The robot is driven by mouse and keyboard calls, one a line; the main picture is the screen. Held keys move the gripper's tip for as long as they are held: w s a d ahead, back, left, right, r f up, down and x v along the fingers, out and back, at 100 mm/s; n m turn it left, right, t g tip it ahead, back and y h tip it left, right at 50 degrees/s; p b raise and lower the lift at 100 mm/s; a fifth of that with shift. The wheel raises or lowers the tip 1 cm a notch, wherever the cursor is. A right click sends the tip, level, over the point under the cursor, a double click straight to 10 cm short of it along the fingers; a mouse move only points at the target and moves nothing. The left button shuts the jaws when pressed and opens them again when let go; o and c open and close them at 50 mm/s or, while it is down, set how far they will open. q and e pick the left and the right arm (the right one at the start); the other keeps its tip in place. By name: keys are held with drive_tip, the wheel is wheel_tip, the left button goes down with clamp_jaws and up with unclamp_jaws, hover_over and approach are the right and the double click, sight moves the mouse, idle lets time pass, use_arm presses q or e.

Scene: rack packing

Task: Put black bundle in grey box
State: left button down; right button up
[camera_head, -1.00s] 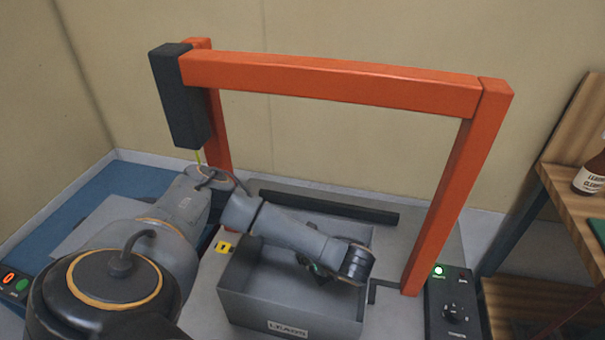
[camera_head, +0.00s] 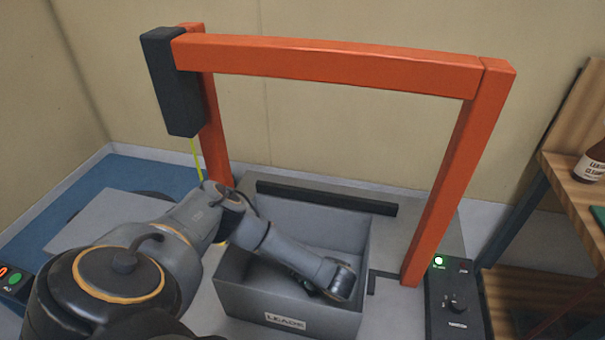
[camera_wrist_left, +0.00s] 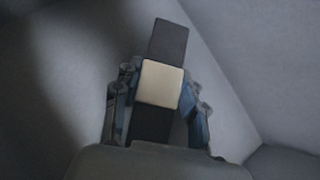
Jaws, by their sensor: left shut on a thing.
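The black bundle (camera_wrist_left: 168,40) is a dark strip with a pale beige band around its middle, seen in the left wrist view. My left gripper (camera_wrist_left: 160,86) is shut on it around the band, a finger on each side. In the head view, my left arm reaches over the left side of the open grey box (camera_head: 290,298), and its wrist is down inside the box near the right wall. The fingers and bundle are hidden there by the wrist and the front wall. Grey walls surround the bundle in the wrist view; whether it touches the floor I cannot tell. My right gripper is out of view.
An orange frame (camera_head: 330,62) spans above and behind the box, with a dark block (camera_head: 172,85) on its left post. A black bar (camera_head: 325,198) lies behind the box. A control panel (camera_head: 455,305) stands right, beside a wooden shelf (camera_head: 572,190) with a bottle.

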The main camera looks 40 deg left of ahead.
use_arm(q)
drive_tip(key=shift+f, duration=0.1)
drive_tip(key=c, duration=0.8)
unclamp_jaws()
drive_tip(key=shift+o, duration=0.2)
drive_tip(key=shift+r, duration=0.2)
drive_tip(key=p+v, duration=0.1)
drive_tip(key=v, duration=1.1)
drive_tip(key=shift+d, duration=0.1)
